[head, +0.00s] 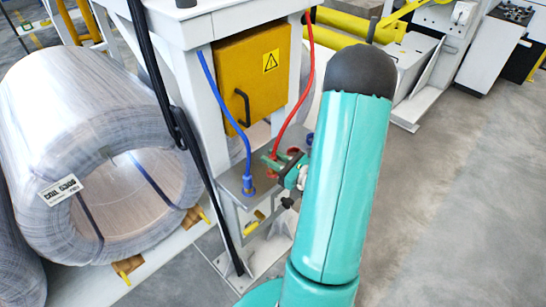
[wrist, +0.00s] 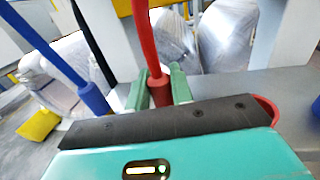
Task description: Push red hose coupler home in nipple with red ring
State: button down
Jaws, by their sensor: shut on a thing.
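My gripper (wrist: 159,88) has its green fingers shut on the red coupler (wrist: 160,92) at the lower end of the red hose (wrist: 143,38). The hose rises from the coupler in the wrist view and hangs in a curve in the head view (head: 308,75). In the head view my gripper (head: 273,160) is over the grey shelf. A red ring (wrist: 270,108) shows at the right in the wrist view, partly hidden behind my gripper body. The coupler's lower end is hidden, so I cannot tell whether it touches a nipple.
A blue hose (head: 222,100) ends in a blue coupler (head: 248,185) on the grey shelf (head: 232,184), left of my gripper. A yellow cabinet (head: 250,75) and white posts stand behind. A large wrapped coil (head: 70,120) lies at left. Open floor (head: 450,190) is at right.

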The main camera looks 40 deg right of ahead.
jog(key=c, duration=1.1)
grip_release()
jog(key=shift+c, duration=0.2)
jog(key=shift+f, duration=0.1)
jog(key=shift+s, duration=0.1)
jog(key=s+d, duration=0.2)
jog(key=s, duration=1.1)
jog(key=shift+s+d, duration=0.2)
jog(key=shift+d, duration=0.05)
jog(key=w+a+r+n+g+y, duration=0.2)
jog(key=a+r+n+g+y, duration=0.15)
jog(key=a+n+g, duration=0.5)
jog(key=w+a+r+n+g+y, duration=0.3)
jog(key=a+r+n+g, duration=0.25)
jog(key=a+n, duration=0.65)
jog(key=s+a+r+n+t+h, duration=0.1)
jog(key=a+r+n+t+h, duration=0.1)
jog(key=a+r+n+h, duration=0.7)
jog(key=r+n+h, duration=0.1)
jog(key=n, duration=0.3)
jog(key=shift+s+a+r, duration=0.15)
jog(key=shift+s+r, duration=0.05)
jog(key=shift+s, duration=0.15)
